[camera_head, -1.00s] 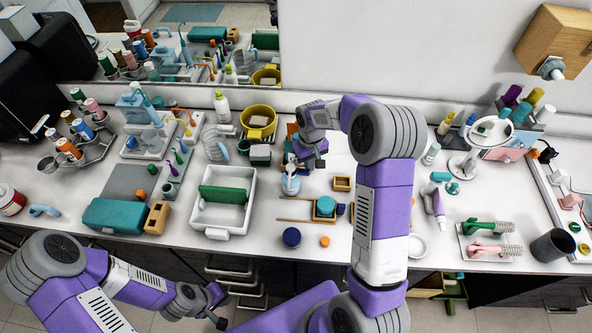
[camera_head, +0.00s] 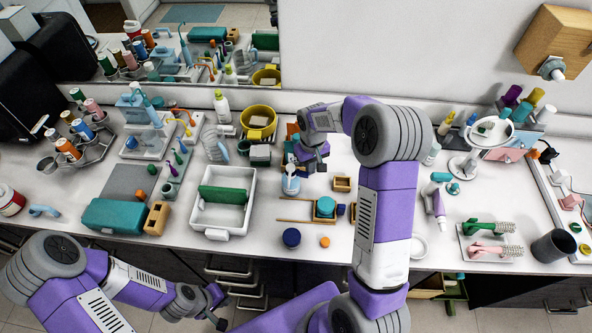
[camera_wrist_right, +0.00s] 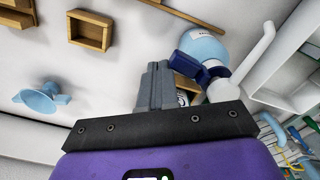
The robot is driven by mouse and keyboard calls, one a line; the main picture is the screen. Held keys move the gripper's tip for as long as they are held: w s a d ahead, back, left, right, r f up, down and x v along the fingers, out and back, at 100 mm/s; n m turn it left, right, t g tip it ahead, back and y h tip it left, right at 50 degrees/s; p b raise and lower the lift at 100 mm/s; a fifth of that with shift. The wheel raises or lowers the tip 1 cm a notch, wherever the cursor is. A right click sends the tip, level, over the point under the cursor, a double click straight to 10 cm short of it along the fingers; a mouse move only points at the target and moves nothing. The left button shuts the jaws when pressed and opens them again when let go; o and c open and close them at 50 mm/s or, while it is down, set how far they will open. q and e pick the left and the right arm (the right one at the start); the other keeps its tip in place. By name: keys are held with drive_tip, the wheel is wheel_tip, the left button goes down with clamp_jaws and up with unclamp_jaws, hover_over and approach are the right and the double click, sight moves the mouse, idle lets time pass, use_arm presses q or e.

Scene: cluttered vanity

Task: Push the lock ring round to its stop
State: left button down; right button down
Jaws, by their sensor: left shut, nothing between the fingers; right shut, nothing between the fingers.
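A light blue pump bottle (camera_head: 290,186) stands on the counter in the head view, under my right gripper. In the right wrist view the bottle (camera_wrist_right: 204,46) shows with a white spout (camera_wrist_right: 257,48) and a dark blue lock ring (camera_wrist_right: 207,70) with a lug at its neck. My right gripper (camera_head: 297,167) is shut and empty. Its fingertips (camera_wrist_right: 157,68) are right beside the lug; I cannot tell whether they touch it. In the head view my right gripper partly hides the bottle's top. My left gripper (camera_head: 221,309) is shut and empty in front of the counter, away from the bottle.
A white tray (camera_head: 222,220) with a green block stands left of the bottle. A small wooden box (camera_head: 342,184) and a teal round thing (camera_head: 325,206) are to its right. A yellow bowl (camera_head: 258,121) stands behind. A dark blue lid (camera_head: 291,237) lies in front.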

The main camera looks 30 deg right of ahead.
drive_tip(key=shift+s, duration=0.1)
drive_tip(key=shift+s+a, duration=0.2)
drive_tip(key=shift+s, duration=0.2)
idle(0.3)
